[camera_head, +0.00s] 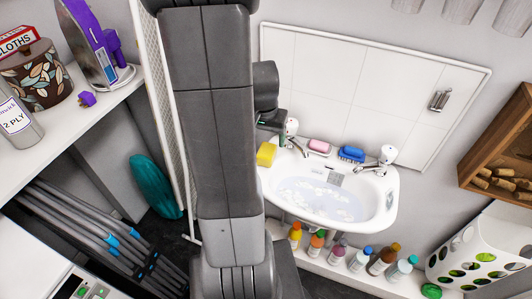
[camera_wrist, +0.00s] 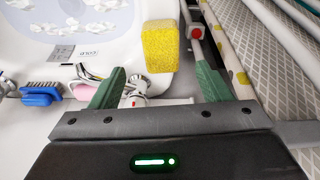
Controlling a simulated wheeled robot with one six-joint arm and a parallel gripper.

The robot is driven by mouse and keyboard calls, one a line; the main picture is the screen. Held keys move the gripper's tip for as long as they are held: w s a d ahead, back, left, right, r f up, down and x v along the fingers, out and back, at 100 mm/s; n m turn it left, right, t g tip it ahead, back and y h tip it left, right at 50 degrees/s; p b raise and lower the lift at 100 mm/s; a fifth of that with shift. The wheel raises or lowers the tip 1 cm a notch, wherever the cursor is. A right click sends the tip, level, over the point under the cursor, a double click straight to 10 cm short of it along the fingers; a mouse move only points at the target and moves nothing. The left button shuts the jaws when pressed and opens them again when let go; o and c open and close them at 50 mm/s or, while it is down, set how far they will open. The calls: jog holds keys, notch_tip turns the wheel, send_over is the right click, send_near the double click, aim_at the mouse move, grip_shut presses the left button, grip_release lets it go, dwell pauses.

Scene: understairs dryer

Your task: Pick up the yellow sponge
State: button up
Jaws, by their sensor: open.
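The yellow sponge (camera_head: 266,154) sits at the left end of the white sink's (camera_head: 382,205) rim in the head view, partly hidden by my arm. In the wrist view the sponge (camera_wrist: 160,45) lies ahead of my gripper (camera_wrist: 160,68), roughly in line with the gap between its two green fingers. The fingers are apart with nothing held. A tap (camera_wrist: 137,90) shows between them, nearer than the sponge. In the head view my arm's end is just above the sponge, its fingers hard to make out.
A pink soap (camera_head: 320,146) and a blue brush (camera_head: 351,154) lie on the sink's back rim, between the taps. Several bottles (camera_head: 383,259) stand on a shelf below. In the wrist view, a patterned ironing board (camera_wrist: 260,45) stands close on the right.

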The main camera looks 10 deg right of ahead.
aim_at(266, 150)
jog(key=shift+w+d+f, duration=0.1)
jog(key=shift+w+f, duration=0.1)
jog(key=shift+f, duration=1.05)
jog(key=shift+w+f, duration=0.15)
jog(key=shift+f, duration=1.1)
jog(key=shift+w+d+f, duration=0.1)
jog(key=shift+w+f, duration=0.1)
jog(key=shift+f, duration=1.05)
jog(key=c, duration=1.1)
jog(key=shift+o, duration=0.2)
notch_tip(266, 150, up, 10)
jog(key=shift+r+p, duration=0.1)
jog(key=shift+p, duration=0.2)
